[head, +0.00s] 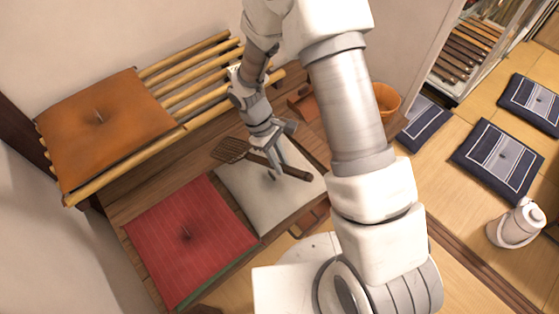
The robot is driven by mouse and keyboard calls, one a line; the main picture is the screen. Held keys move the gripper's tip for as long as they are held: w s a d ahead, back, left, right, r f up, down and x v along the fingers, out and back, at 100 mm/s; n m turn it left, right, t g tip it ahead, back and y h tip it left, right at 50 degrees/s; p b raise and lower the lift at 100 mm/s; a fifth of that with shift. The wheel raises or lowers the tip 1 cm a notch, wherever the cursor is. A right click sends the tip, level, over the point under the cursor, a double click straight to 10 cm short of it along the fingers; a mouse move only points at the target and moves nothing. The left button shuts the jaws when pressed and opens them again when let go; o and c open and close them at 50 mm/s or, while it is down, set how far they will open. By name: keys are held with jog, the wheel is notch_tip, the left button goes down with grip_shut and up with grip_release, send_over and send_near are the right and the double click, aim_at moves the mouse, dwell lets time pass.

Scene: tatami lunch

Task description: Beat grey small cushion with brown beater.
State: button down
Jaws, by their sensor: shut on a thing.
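The grey small cushion (262,208) lies on the wooden platform in the head view, to the right of the red cushion. My gripper (274,158) is over the cushion's back part, shut on the brown beater's handle. The brown beater (230,150) has its slotted head to the left, near the cushion's back left corner, and its handle end to the right, over the cushion. It appears close above the cushion; I cannot tell whether it touches. My arm hides some of the area to the cushion's right.
A red cushion (190,240) lies beside the grey one. An orange cushion (105,115) rests on a bamboo rack (200,82) behind. An orange bucket (386,100) stands behind my arm. Navy floor cushions (497,160) lie on the tatami at the right.

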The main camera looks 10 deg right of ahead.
jog(key=shift+f, duration=0.1)
notch_tip(320, 180, down, 8)
jog(key=b, duration=0.7)
notch_tip(320, 180, up, 9)
jog(key=p, duration=0.6)
jog(key=shift+f, duration=0.35)
notch_tip(320, 180, down, 9)
jog(key=b, duration=0.7)
notch_tip(320, 180, up, 9)
jog(key=p, duration=0.6)
